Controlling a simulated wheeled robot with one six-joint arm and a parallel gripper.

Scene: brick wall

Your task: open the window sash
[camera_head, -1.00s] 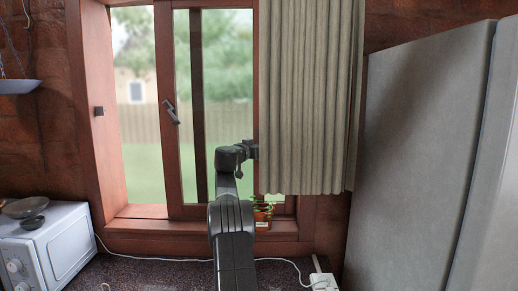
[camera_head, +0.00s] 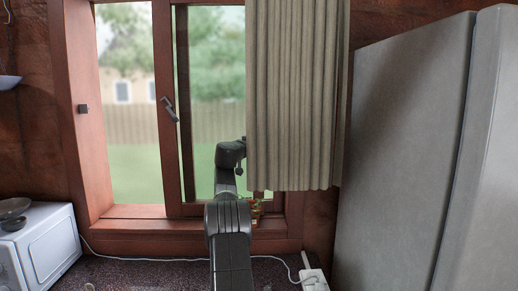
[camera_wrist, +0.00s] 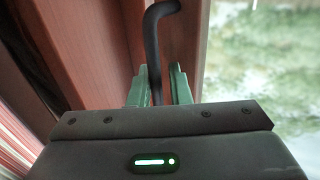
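The window sash (camera_head: 163,60) has a red wooden frame, with a dark handle (camera_head: 169,109) on its left stile. In the wrist view, a dark bent handle (camera_wrist: 153,40) stands against red wood, its lower part between the green fingers of my gripper (camera_wrist: 161,86). The fingers are apart. The left finger is close to the handle or touching it, and a gap shows on the right. In the head view, my arm reaches up to the window, and the curtain hides my gripper. I cannot tell whether both views show the same handle.
A beige curtain (camera_head: 295,95) covers the window's right part. A grey fridge (camera_head: 400,150) stands at the right. A white oven (camera_head: 40,245) with bowls is at lower left.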

